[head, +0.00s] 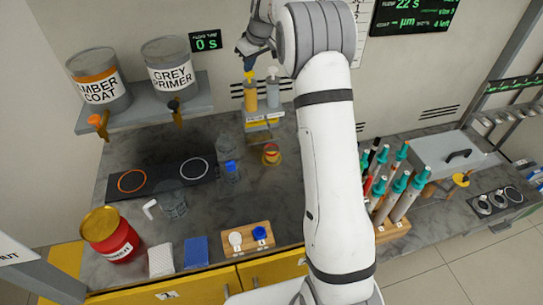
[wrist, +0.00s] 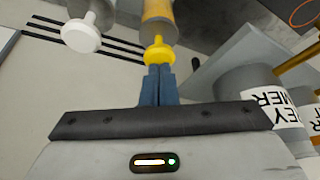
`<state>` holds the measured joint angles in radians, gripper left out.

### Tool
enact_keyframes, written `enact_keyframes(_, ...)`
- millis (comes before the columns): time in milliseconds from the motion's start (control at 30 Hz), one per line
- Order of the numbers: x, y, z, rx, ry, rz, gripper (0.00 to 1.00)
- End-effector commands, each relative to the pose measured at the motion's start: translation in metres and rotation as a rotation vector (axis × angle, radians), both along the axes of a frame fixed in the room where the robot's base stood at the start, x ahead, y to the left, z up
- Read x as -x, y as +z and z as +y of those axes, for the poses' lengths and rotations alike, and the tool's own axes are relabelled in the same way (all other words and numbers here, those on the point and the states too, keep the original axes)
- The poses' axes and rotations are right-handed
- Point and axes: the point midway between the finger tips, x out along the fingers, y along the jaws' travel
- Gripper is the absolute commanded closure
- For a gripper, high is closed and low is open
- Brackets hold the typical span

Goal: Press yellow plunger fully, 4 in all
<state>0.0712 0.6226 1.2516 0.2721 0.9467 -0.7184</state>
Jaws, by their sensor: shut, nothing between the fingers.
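The yellow plunger (head: 250,75) tops an amber pump bottle (head: 250,97) on a small stand against the back wall. My gripper (head: 250,64) is shut and empty, its blue fingers pointing down right at the plunger's top. In the wrist view the closed fingertips (wrist: 157,70) meet the yellow plunger head (wrist: 158,50). I cannot tell whether they press it or only touch it.
A shelf holds the amber coat tank (head: 98,80) and grey primer tank (head: 170,68) at left. A small amber container (head: 271,154) stands on the counter in front of the pumps. A rack of teal-topped tools (head: 390,190) stands right of my arm.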

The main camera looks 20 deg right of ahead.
Motion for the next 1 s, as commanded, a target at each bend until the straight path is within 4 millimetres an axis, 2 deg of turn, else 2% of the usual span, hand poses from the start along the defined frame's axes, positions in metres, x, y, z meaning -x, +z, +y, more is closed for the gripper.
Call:
enact_keyframes(500, 0.0, -0.021, 0.0, 0.0, 0.001, 0.004, 1.0)
enact_keyframes(767, 0.001, -0.019, 0.0, 0.0, 0.001, 0.004, 1.0)
enact_keyframes(1000, 0.001, -0.007, 0.0, 0.0, 0.001, 0.004, 1.0)
